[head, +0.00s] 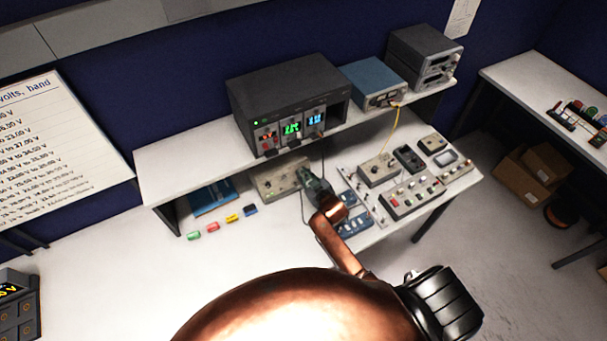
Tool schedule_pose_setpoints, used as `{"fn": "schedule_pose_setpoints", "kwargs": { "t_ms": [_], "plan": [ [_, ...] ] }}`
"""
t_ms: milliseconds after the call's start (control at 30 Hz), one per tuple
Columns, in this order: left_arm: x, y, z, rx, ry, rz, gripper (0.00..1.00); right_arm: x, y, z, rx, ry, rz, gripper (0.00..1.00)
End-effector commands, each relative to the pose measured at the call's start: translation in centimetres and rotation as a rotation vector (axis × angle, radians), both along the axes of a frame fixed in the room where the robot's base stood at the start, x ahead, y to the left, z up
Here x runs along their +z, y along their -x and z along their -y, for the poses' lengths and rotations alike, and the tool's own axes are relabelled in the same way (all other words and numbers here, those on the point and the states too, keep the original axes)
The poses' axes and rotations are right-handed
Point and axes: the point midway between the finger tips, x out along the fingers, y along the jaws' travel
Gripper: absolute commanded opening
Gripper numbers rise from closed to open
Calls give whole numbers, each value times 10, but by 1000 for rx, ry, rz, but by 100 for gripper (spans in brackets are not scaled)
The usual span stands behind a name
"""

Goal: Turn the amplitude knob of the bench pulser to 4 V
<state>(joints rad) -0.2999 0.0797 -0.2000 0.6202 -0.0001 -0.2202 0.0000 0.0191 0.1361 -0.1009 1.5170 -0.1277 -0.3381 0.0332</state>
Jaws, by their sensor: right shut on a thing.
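The bench pulser, as far as I can tell, is the low beige box (272,184) under the raised shelf, at the back of the white bench. My right arm reaches in from the bottom of the head view. My right gripper (306,180) is at the right end of the box's front face, shut on what appears to be the amplitude knob. The fingers hide the knob, so its pointer and scale cannot be read. My left gripper is not in view.
The shelf (190,157) overhangs the box and carries a dark rack unit (287,98) with lit displays and a blue instrument (372,85). Small colored blocks (232,218) lie left of the box. Blue modules (354,226) and a control panel (410,197) stand right. The front left bench is clear.

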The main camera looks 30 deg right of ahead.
Motion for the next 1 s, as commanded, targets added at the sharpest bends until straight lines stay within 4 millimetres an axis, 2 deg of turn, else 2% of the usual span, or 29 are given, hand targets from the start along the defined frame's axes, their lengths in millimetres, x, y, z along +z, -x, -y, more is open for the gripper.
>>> {"fn": "schedule_pose_setpoints", "kwargs": {
  "t_ms": [167,200,433,767,867,1000],
  "plan": [
    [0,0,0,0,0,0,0,-2,1,0,0,0,-4,0],
    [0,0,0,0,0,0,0,-2,1,0,0,0,-5,17],
    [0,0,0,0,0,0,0,-1,1,0,1,1,-2,32],
    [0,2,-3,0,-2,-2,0,1,4,0,0,2,-1,32],
    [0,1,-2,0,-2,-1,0,4,15,0,0,2,-2,32],
    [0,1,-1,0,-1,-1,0,14,40,1,0,2,-3,32]
  ]
}}
